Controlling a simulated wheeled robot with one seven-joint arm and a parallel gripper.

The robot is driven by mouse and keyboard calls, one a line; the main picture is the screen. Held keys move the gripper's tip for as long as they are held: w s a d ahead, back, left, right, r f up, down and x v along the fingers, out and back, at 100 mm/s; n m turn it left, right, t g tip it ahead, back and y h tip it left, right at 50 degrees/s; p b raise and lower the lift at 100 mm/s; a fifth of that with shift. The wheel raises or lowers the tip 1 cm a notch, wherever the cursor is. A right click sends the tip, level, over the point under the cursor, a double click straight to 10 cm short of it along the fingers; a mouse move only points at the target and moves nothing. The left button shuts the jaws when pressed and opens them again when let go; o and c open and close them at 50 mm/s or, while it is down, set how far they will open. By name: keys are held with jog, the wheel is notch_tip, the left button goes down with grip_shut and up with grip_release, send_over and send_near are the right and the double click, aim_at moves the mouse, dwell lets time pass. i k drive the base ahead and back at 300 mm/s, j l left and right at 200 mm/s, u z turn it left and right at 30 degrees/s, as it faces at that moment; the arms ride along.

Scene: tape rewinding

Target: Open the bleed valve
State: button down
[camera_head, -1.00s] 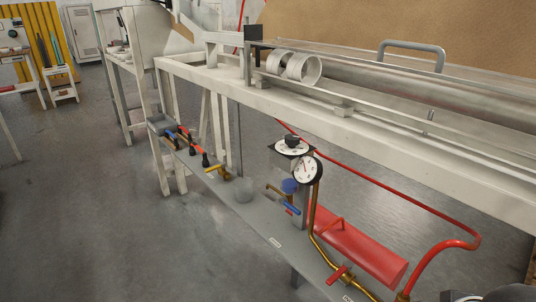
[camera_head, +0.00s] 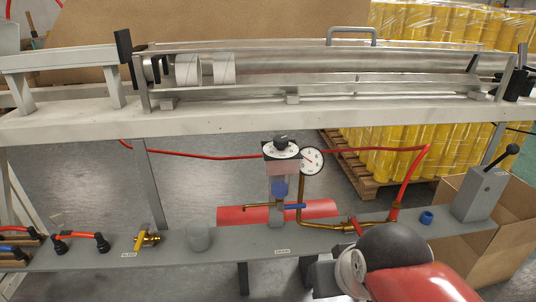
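Several small hand valves sit along the grey shelf (camera_head: 330,243) under the machine. A brass valve with a yellow handle (camera_head: 141,241) stands at the left, with a small label (camera_head: 129,255) in front of it. A blue-handled valve (camera_head: 291,206) is on the central post below the gauge, and a red-handled valve (camera_head: 358,227) is on the brass pipe to its right. The labels are too small to read surely, so I cannot tell which is the bleed valve. Part of my arm shows at the bottom right; my gripper's fingertips are not in view.
A pressure gauge (camera_head: 311,160) and a dial regulator (camera_head: 281,150) stand mid-shelf, with a red cylinder (camera_head: 318,209) behind. A lever box (camera_head: 480,193) and cardboard box (camera_head: 512,240) are at right.

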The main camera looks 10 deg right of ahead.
aim_at(143, 229)
jog(key=k+j, duration=0.1)
jog(key=j, duration=0.25)
jog(key=k+j, duration=0.1)
jog(key=j, duration=0.25)
jog(key=k+j, duration=0.1)
jog(key=j, duration=0.2)
jog(key=i+j, duration=0.35)
jog(key=j+u, duration=0.05)
jog(key=j, duration=0.05)
